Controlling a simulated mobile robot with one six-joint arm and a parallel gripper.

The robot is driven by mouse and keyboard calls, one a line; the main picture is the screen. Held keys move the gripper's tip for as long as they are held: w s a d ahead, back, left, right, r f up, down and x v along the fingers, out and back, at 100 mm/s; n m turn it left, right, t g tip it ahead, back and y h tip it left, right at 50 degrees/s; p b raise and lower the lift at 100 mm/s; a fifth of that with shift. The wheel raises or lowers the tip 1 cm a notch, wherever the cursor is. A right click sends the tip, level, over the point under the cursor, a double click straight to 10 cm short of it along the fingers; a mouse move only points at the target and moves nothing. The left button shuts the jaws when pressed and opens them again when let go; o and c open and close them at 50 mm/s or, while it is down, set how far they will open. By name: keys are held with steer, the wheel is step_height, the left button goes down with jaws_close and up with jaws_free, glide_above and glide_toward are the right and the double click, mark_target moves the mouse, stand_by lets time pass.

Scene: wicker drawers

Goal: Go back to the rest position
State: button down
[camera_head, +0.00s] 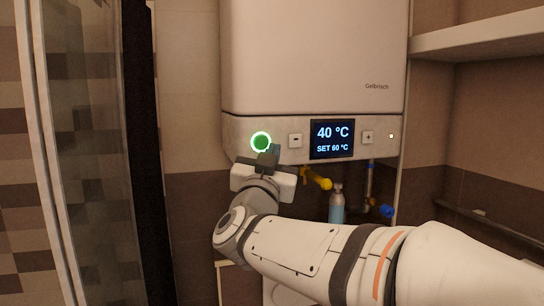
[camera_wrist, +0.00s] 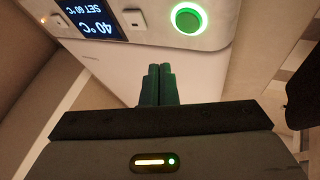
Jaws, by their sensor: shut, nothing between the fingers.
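My gripper (camera_head: 270,153) is in front of the lower left part of a white wall-mounted water heater (camera_head: 312,60). Its fingertips are just below and right of the green-lit round button (camera_head: 261,141). In the wrist view, the two dark fingers (camera_wrist: 157,72) are together with nothing between them, and the green button (camera_wrist: 188,19) is beyond them to the right, apart from the fingertips in the picture. The heater's display (camera_head: 332,139) reads 40 °C and SET 60 °C. It also shows upside down in the wrist view (camera_wrist: 90,18).
A minus button (camera_head: 295,140) and a plus button (camera_head: 368,137) flank the display. Below the heater are a yellow valve (camera_head: 318,180), a blue valve (camera_head: 386,211) and a bottle (camera_head: 337,207). A glass panel (camera_head: 88,150) stands at left, a shelf (camera_head: 480,38) at upper right.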

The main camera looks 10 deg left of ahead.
steer(key=s+d+f+n+g+y, duration=0.25)
steer(key=d+f+g, duration=0.25)
steer(key=f, duration=0.5)
steer(key=s+d+f+n+g+y, duration=0.25)
steer(key=d+f+g, duration=0.3)
steer(key=f, duration=0.35)
steer(key=s+d+f+m+g+h, duration=0.2)
steer(key=s+d+f+g+h, duration=0.1)
steer(key=s+d+f+g, duration=0.6)
steer(key=s+d+f, duration=0.4)
steer(key=s+f, duration=0.2)
steer(key=s, duration=0.3)
steer(key=shift+d+f+h, duration=0.4)
